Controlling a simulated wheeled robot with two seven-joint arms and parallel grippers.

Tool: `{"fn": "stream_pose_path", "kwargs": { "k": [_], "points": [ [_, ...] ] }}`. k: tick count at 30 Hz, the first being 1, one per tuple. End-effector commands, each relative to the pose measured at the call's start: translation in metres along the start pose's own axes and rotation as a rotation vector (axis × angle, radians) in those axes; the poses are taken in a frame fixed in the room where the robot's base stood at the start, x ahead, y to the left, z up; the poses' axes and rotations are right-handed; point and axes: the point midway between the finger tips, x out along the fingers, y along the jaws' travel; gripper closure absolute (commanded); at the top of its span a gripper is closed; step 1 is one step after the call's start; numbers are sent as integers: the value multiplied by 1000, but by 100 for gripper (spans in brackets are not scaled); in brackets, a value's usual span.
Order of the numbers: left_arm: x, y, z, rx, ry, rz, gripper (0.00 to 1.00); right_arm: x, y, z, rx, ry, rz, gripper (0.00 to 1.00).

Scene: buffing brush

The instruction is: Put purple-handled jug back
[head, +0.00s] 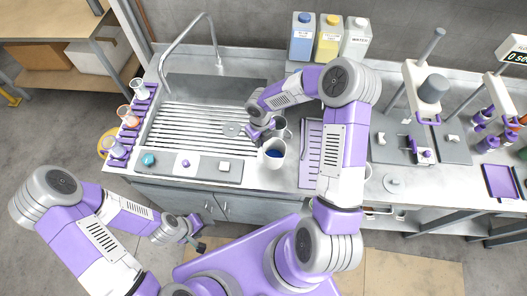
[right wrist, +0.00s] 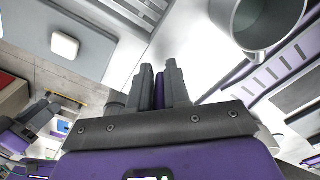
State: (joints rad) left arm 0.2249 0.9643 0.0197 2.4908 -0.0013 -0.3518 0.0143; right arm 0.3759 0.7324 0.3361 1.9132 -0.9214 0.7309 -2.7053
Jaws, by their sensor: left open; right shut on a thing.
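A pale jug with blue inside (head: 272,153) stands upright at the counter's front, right of the sink. A second grey jug (head: 281,127) is just behind it, partly covered by my right arm. An open grey jug also shows at the top right of the right wrist view (right wrist: 262,22). My right gripper (head: 257,134) is beside the two jugs, on their left. In the right wrist view its fingers (right wrist: 161,88) are shut on a narrow purple piece, which looks like a handle. Which jug it belongs to is hidden. My left gripper (head: 193,234) is open and empty, in front of the counter.
The sink (head: 215,90) with its ribbed drainer lies left of the jugs. A purple slotted tray (head: 312,150) lies to their right. A control panel (head: 190,166) runs along the front edge. Several bottles (head: 328,38) stand at the back; a purple rack with glassware (head: 130,125) is at the left.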

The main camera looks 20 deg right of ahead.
Motion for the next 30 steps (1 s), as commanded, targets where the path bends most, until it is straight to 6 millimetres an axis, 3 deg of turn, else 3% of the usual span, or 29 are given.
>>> {"fn": "stream_pose_path", "kwargs": {
  "k": [15,27,28,30],
  "points": [
    [1,0,0,0,0,0,44,57,0,1,3,1,0,100],
    [4,-2,0,0,0,0,44,63,-1,1,3,-2,0,100],
    [4,-1,0,0,0,0,44,63,-1,1,3,-2,0,80],
    [3,-1,0,0,0,0,44,62,-1,1,3,-2,0,70]
  ]
}}
